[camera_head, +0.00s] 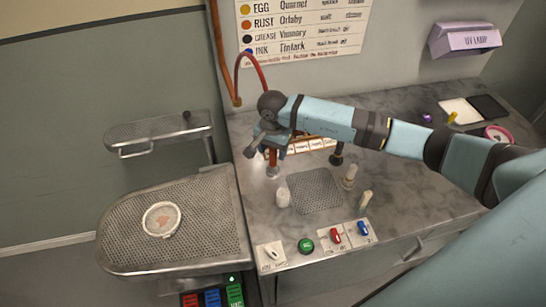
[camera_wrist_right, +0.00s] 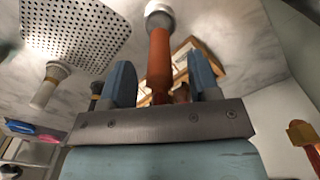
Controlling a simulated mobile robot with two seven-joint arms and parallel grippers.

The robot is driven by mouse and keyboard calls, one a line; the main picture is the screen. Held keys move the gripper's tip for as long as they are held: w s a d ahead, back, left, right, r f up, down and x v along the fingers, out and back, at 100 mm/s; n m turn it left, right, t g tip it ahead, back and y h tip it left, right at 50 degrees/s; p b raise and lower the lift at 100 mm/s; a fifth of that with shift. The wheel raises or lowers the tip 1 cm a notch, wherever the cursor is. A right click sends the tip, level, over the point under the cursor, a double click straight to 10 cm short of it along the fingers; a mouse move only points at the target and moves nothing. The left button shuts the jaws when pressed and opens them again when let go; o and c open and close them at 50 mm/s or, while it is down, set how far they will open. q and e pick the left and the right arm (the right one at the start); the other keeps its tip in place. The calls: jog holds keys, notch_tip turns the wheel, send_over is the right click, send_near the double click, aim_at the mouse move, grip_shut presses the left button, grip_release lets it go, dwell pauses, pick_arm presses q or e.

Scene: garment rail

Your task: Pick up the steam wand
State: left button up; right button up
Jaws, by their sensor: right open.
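The steam wand shows in the head view as a copper-orange handle (camera_head: 272,158) with a pale metal end, standing upright at the back left of the counter, partly hidden by my right gripper. In the right wrist view the orange handle (camera_wrist_right: 160,55) lies between my two blue fingers, with its pale end toward the top. My right gripper (camera_head: 270,146) is open around or just over the handle; the wrist view also shows the open fingers (camera_wrist_right: 162,82), with gaps on both sides. A red hose (camera_head: 252,60) arches up behind the gripper. My left gripper is not in view.
A perforated plate (camera_head: 315,190) lies in the counter, with small bottles (camera_head: 283,198) around it. A labelled wooden rack (camera_head: 312,146) is close behind the wand. Green, red and blue controls (camera_head: 306,246) line the front.

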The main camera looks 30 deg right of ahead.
jog(key=shift+f, duration=0.75)
grip_shut()
jog(key=shift+r, duration=0.1)
notch_tip(320, 180, up, 20)
jog(key=b, duration=0.3)
